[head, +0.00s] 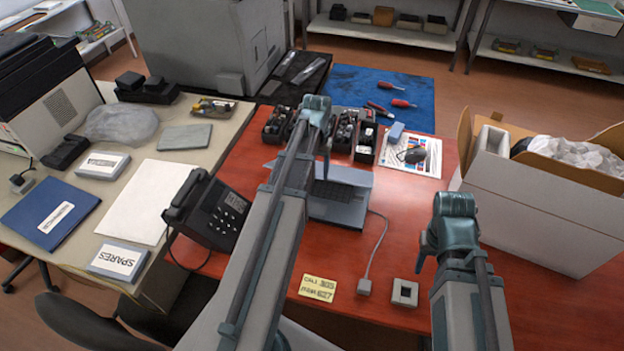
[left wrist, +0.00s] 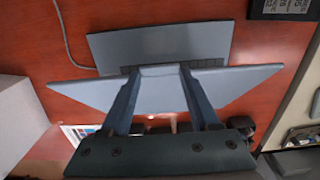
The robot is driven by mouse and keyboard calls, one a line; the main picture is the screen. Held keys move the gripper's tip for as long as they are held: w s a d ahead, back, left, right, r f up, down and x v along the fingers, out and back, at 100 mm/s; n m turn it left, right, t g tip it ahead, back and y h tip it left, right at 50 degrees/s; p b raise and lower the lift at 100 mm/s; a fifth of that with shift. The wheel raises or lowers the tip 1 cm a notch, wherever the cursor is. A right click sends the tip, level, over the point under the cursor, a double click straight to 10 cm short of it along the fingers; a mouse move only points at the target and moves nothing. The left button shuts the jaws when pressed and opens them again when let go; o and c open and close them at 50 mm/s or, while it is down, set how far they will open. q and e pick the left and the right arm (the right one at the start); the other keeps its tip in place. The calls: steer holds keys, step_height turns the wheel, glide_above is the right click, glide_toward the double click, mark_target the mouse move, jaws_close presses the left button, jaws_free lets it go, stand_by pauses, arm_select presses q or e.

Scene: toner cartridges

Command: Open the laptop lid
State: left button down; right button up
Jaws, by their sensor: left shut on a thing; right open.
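The grey laptop (head: 338,212) sits on the red table, partly hidden behind my left arm in the head view. Its lid (head: 352,176) is raised at an angle above the base, and part of the keyboard shows. In the left wrist view the lid (left wrist: 210,86) slants across the picture, with the base (left wrist: 160,46) beyond it. My right gripper (head: 428,258) is open and empty, right of the laptop.
A black phone (head: 210,212) stands left of the laptop. Toner cartridges (head: 350,135) stand behind it. A cable runs to a small grey block (head: 364,287) in front. A yellow note (head: 318,287) and a white square block (head: 404,292) lie nearby. A large box (head: 540,215) stands at right.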

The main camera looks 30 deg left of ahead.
arm_select(q)
steer(key=w+a+r+p, duration=0.2)
steer(key=w+r+p, duration=0.2)
steer(key=w, duration=0.4)
steer(key=shift+w+r, duration=0.15)
steer(key=shift+r, duration=0.7)
steer(key=c, duration=1.4)
jaws_free()
steer(key=shift+f, duration=0.4)
steer(key=shift+o, duration=1.2)
steer(key=shift+w+f, duration=0.2)
steer(key=shift+f, duration=0.05)
steer(key=o, duration=0.5)
steer(key=shift+s+r, duration=0.2)
steer(key=shift+s, duration=0.1)
steer(key=shift+c, duration=0.2)
steer(key=o, duration=0.6)
steer(key=shift+s, duration=0.15)
steer(key=shift+r, duration=0.1)
step_height(320, 180, up, 14)
steer(key=p, duration=1.3)
steer(key=shift+f+p, duration=0.2)
steer(key=shift+p, duration=0.1)
